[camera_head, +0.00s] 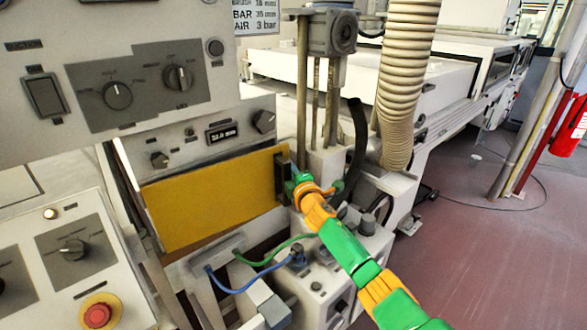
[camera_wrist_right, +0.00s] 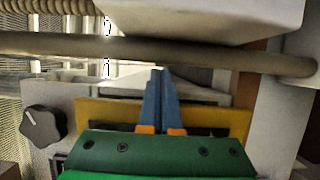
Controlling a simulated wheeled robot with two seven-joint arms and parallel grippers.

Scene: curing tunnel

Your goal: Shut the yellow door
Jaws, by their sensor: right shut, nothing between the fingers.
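The yellow door (camera_head: 208,202) is a flat panel below the control panels at the left of the machine in the head view. It sits at a slant, and a dark gap shows under its lower edge; its exact angle is hard to tell. A dark handle (camera_head: 282,172) is at its right end. My right gripper (camera_head: 291,184) is beside the handle; contact cannot be told. In the right wrist view my blue fingers (camera_wrist_right: 158,85) are together and empty, in front of a yellow panel (camera_wrist_right: 240,121). My left gripper is not in view.
A ribbed hose (camera_head: 402,85), a black hose (camera_head: 356,150) and a motor on posts (camera_head: 332,32) stand close to my right arm. A thick bar (camera_wrist_right: 150,48) crosses above the fingers in the wrist view. Blue and green cables lie below the door. Open floor (camera_head: 480,250) is at right.

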